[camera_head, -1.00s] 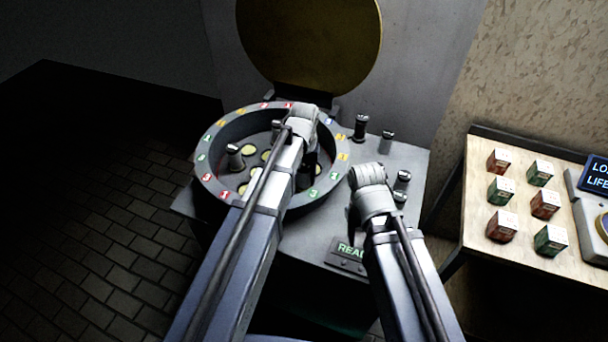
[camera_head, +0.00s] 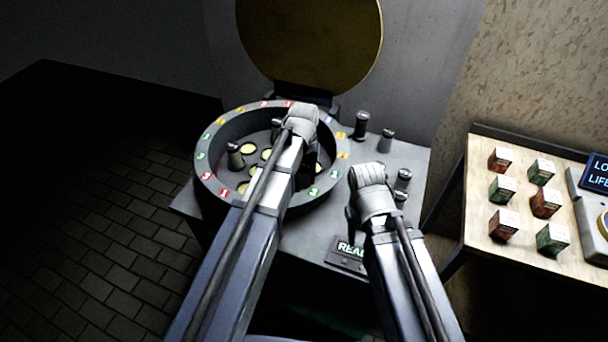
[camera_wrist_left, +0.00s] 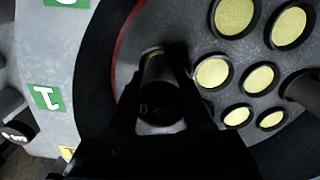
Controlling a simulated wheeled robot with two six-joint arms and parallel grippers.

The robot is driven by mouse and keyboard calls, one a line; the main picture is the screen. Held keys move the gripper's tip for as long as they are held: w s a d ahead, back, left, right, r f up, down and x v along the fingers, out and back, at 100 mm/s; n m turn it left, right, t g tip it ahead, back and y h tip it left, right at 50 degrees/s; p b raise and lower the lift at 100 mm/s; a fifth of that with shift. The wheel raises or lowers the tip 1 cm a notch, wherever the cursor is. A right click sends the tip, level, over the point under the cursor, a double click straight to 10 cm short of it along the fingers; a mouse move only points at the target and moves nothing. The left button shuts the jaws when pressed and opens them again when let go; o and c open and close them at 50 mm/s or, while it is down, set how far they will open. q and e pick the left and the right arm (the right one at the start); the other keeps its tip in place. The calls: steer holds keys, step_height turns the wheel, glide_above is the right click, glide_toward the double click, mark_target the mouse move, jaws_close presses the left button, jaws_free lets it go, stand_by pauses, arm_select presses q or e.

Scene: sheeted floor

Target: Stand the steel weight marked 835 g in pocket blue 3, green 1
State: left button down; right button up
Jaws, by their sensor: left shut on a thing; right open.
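My left gripper (camera_head: 310,168) reaches down inside the round drum (camera_head: 204,176) and is shut on a dark cylindrical steel weight. In the left wrist view the weight (camera_wrist_left: 160,82) sits between the fingers (camera_wrist_left: 162,118), its top marking only partly legible. A sliver of yellow shows at its far edge; I cannot tell whether it is seated in a pocket. Empty pockets with yellow floors (camera_wrist_left: 212,72) lie to its right. A green 1 label (camera_wrist_left: 45,97) is on the rim to the left. My right gripper (camera_head: 352,218) is open and empty over the deck, beside the drum.
Another weight (camera_head: 235,157) stands in the drum's left part. Several weights, including a tall one (camera_head: 361,125), stand on the deck right of the drum. The round lid (camera_head: 310,45) is raised behind. A side table (camera_head: 482,190) holds red and green boxes.

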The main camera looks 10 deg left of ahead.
arm_select(q)
steer(key=shift+f, duration=0.3)
arm_select(e)
steer(key=shift+f, duration=0.25)
arm_select(q)
steer(key=shift+c, duration=1.1)
jaws_free()
steer(key=shift+b, duration=0.3)
steer(key=shift+r, duration=0.15)
arm_select(e)
steer(key=shift+r, duration=0.1)
